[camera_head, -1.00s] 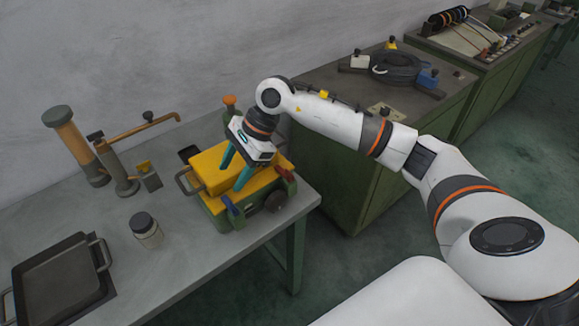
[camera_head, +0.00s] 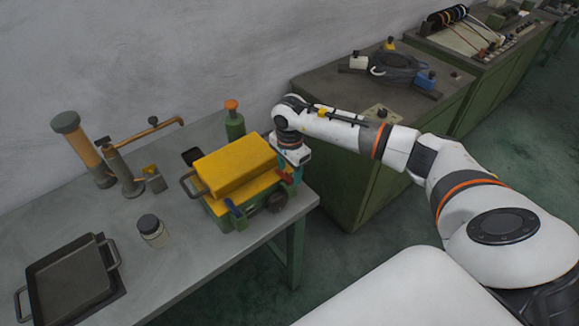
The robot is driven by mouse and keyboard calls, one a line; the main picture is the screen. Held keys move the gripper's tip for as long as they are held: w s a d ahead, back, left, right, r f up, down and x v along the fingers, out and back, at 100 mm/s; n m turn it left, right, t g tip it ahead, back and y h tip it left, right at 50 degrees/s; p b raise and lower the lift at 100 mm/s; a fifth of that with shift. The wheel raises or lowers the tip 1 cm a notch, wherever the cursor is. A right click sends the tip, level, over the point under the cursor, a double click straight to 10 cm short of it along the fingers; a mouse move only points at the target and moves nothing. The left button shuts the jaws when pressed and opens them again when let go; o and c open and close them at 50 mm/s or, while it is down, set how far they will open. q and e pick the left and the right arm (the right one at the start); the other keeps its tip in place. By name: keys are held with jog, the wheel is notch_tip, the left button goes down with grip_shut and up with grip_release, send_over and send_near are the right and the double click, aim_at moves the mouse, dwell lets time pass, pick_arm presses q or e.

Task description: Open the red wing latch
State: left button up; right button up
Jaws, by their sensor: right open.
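A green machine box with a yellow lid (camera_head: 238,168) stands near the right end of the grey table. The red wing latch (camera_head: 286,177) is at the box's right front side, small and partly covered by my gripper. A blue latch (camera_head: 236,211) is on the front side, nearer to me. My right gripper (camera_head: 293,172) points down at the box's right edge, its teal fingers beside the red latch and open. Whether the fingers touch the latch, I cannot tell. My left gripper is not in view.
The grey table (camera_head: 190,262) also holds a jar (camera_head: 152,231), a black tray (camera_head: 70,278), an orange-topped green bottle (camera_head: 234,120) and an upright orange cylinder (camera_head: 84,148). A green cabinet (camera_head: 345,175) stands to the right, beyond a gap.

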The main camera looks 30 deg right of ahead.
jog(key=shift+f, duration=0.7)
jog(key=c, duration=1)
jog(key=shift+f+m+b, duration=0.15)
jog(key=shift+m+b, duration=1.35)
jog(key=shift+m, duration=0.2)
jog(key=m+b, duration=0.3)
jog(key=m, duration=0.2)
jog(key=m+b, duration=0.2)
jog(key=m, duration=0.3)
jog(key=shift+r+m+b, duration=0.15)
jog(key=shift+m+b, duration=0.35)
jog(key=shift+m, duration=0.6)
jog(key=shift+r+m+b, duration=0.1)
jog(key=shift+m+b, duration=0.4)
jog(key=shift+m, duration=0.6)
jog(key=shift+w, duration=0.1)
